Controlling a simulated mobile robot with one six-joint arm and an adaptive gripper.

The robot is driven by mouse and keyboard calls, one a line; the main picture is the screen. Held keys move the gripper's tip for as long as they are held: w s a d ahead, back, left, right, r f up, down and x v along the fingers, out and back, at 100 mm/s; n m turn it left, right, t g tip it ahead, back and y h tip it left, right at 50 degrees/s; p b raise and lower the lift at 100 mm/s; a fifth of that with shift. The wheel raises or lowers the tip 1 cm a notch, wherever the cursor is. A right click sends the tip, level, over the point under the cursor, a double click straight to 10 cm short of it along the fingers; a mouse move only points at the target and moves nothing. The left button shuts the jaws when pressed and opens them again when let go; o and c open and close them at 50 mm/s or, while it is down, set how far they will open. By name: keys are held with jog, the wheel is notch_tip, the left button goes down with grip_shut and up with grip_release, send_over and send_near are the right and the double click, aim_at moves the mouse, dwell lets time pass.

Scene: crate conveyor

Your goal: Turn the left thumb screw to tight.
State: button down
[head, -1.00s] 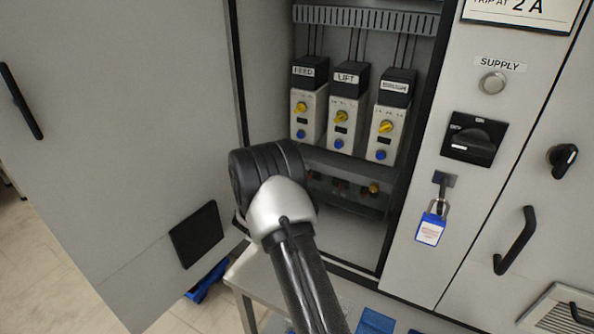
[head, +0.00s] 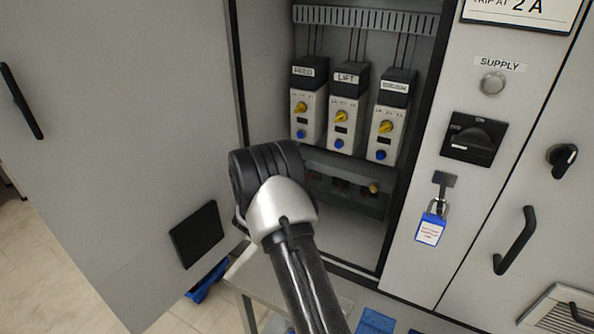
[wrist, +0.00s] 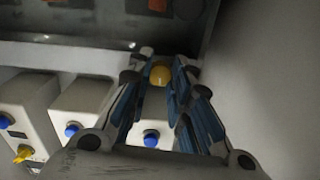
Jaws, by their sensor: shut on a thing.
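The left thumb screw (wrist: 160,73) is a round yellow knob, seen in the wrist view between my fingertips. My gripper (wrist: 158,80) is shut on it, with a blue-padded finger on each side. In the head view my wrist hides both the fingers and this screw. The right thumb screw (head: 374,188), also yellow, shows at the right end of a dark see-through cover (head: 345,197) under the relays. How tight the left screw is cannot be told.
Three relays with yellow dials and blue buttons stand above the cover: left (head: 306,115), middle (head: 345,125) and right (head: 387,128). The open cabinet door (head: 130,120) is close on the left. A blue padlock (head: 432,229) hangs below the supply switch (head: 474,139).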

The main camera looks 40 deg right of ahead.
jog(key=shift+f+m, duration=0.15)
jog(key=shift+m, duration=0.45)
jog(key=c, duration=1.4)
grip_release()
jog(key=shift+c, duration=0.2)
notch_tip(320, 180, up, 10)
